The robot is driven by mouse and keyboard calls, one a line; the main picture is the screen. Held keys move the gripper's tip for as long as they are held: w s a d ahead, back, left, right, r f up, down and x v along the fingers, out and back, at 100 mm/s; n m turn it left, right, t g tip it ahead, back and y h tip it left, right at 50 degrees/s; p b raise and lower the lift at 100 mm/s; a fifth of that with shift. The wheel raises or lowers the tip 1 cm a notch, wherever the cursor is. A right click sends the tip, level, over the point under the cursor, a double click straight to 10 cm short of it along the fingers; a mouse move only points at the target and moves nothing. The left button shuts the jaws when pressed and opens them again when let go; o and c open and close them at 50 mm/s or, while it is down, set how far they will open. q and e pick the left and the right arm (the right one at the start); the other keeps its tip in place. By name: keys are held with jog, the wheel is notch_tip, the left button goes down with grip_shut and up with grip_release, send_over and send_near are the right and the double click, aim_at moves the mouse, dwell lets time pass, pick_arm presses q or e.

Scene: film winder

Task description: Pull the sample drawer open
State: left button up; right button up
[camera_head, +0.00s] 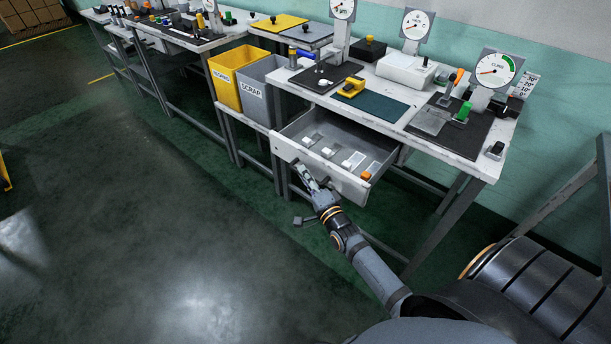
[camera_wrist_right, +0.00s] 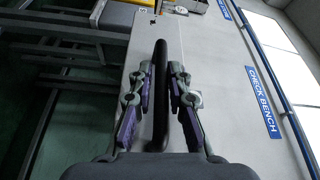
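The sample drawer (camera_head: 350,187) stands pulled out from under the white-topped bench, its tray showing. Several small white pieces and an orange one lie in it. In the right wrist view the grey drawer front (camera_wrist_right: 220,60) carries a long black bar handle (camera_wrist_right: 161,50). My right gripper (camera_head: 305,174) is at the drawer front in the head view. In the right wrist view its fingers (camera_wrist_right: 161,75) lie close on both sides of the handle and look shut on it; any small gap is hard to tell. My left gripper is not in view.
The bench top (camera_head: 450,154) above the drawer holds dial gauges, dark mats and a yellow tool. A yellow bin (camera_head: 228,85) and a grey scrap bin (camera_head: 253,105) stand left of the drawer. The floor in front is clear.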

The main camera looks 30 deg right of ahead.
jog(key=shift+o, duration=1.4)
jog(key=shift+s, duration=0.1)
jog(key=s, duration=1.1)
jog(key=shift+s+f, duration=0.4)
